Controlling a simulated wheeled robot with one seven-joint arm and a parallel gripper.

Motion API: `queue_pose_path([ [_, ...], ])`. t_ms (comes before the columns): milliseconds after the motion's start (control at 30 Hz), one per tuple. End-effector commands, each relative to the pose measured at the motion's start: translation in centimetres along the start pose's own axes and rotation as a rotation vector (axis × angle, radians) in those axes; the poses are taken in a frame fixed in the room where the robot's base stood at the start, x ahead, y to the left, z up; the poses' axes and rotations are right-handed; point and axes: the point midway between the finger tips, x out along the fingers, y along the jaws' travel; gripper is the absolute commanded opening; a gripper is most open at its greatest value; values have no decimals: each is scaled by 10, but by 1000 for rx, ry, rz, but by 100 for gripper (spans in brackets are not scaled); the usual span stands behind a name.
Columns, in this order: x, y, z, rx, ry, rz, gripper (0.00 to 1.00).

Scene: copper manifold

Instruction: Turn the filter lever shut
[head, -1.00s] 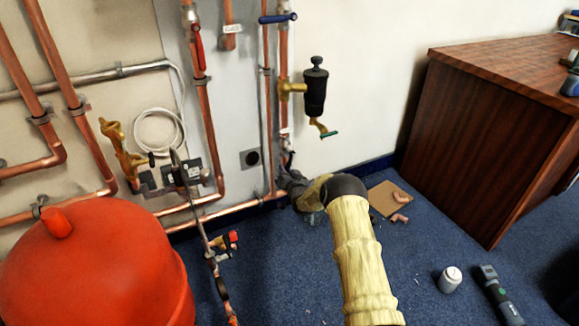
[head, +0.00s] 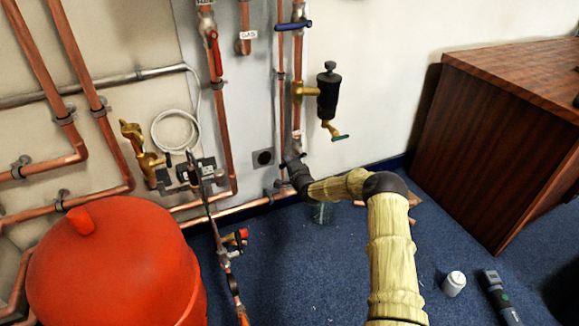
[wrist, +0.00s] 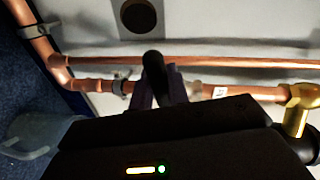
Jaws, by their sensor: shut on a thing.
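My gripper (head: 295,164) is low at the wall, at the bottom of the vertical copper pipe under the black filter (head: 327,92). In the wrist view my gripper (wrist: 159,88) is shut on a black lever handle (wrist: 153,66), which stands up between the two dark fingers. I take this to be the filter lever, in front of a copper pipe (wrist: 195,90). The brass fitting of the filter shows at the right of the wrist view (wrist: 298,110). My gripper's body hides the lever's base, and in the head view my wrist hides the lever.
A blue lever (head: 293,25) and a red lever (head: 215,52) sit higher on the pipes. A red tank (head: 115,265) stands left, a wooden cabinet (head: 500,150) right. Blue carpet between is mostly clear.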

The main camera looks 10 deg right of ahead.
Motion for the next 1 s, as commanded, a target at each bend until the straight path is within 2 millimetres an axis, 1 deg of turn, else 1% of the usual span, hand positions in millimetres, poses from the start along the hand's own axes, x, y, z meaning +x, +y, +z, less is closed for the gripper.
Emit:
queue_pose_path([
  [100, -1, -5, -2, 80, -11, 0, 0],
  [300, -2, -11, -2, 169, -27, 0, 0],
  [500, -2, -14, -2, 207, -33, 0, 0],
  [867, -2, -16, -2, 210, -33, -3, 0],
  [900, -2, -16, -2, 209, -33, -3, 25],
  [967, -2, -16, -2, 208, -33, -3, 37],
  [1000, -2, -16, -2, 208, -33, -3, 37],
])
